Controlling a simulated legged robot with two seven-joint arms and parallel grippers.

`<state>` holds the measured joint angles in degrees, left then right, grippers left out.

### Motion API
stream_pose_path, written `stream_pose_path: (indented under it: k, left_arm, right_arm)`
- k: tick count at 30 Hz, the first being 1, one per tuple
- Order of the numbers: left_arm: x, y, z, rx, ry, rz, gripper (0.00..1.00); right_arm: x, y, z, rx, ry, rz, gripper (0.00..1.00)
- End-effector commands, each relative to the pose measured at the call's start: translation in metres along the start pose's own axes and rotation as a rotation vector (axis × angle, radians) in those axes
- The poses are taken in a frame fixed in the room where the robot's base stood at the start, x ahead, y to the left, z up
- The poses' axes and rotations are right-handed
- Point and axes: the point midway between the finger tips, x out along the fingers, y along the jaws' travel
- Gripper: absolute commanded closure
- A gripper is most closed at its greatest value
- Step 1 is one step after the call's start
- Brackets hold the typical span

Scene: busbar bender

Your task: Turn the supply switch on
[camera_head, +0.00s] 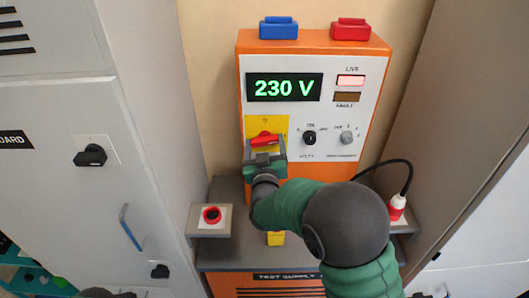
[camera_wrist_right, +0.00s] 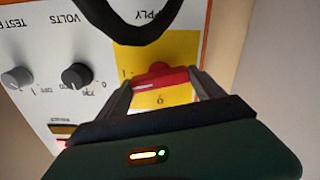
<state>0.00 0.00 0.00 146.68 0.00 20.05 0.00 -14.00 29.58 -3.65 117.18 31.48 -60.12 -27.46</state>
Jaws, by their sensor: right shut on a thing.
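The supply switch (camera_head: 265,140) is a red rotary handle on a yellow plate (camera_head: 252,125) at the panel's left. The handle lies nearly level, across the plate. In the right wrist view, upside down, the red handle (camera_wrist_right: 160,77) has its white-marked end toward the "I" mark, and the "O" is below it. My right gripper (camera_head: 264,157) is shut on the handle, one finger at each end. The display (camera_head: 284,87) reads 230 V in green. The LIVE lamp (camera_head: 350,80) is lit pale; the FAULT lamp (camera_head: 346,97) is dark brown. My left gripper is not in view.
Two knobs (camera_head: 309,138) sit right of the switch. Blue (camera_head: 278,28) and red (camera_head: 350,29) blocks top the unit. Grey cabinets flank it.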

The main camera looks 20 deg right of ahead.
Motion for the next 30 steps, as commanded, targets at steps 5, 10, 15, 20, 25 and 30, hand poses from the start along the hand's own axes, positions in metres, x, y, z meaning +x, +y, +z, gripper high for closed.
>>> stream_pose_path:
  k: [5, 10, 15, 20, 25, 30]
  left_arm:
    - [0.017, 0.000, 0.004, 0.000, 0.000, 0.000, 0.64]
    - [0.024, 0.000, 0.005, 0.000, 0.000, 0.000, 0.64]
    - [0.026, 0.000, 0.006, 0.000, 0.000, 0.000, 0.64]
    - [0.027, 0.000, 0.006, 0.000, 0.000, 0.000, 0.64]
    - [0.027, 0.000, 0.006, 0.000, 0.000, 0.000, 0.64]
    - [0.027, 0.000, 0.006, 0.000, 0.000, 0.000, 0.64]
  right_arm:
    - [-0.001, -0.002, 0.009, 0.110, -0.013, -0.004, 0.63]
    - [-0.001, -0.002, 0.009, 0.181, -0.014, -0.004, 0.63]
    - [-0.001, -0.002, 0.008, 0.218, -0.016, -0.004, 0.63]
    - [-0.001, -0.002, 0.008, 0.231, -0.017, -0.005, 0.63]
    - [-0.002, -0.003, 0.008, 0.232, -0.018, -0.005, 0.63]
    - [-0.002, -0.003, 0.008, 0.231, -0.018, -0.004, 0.19]
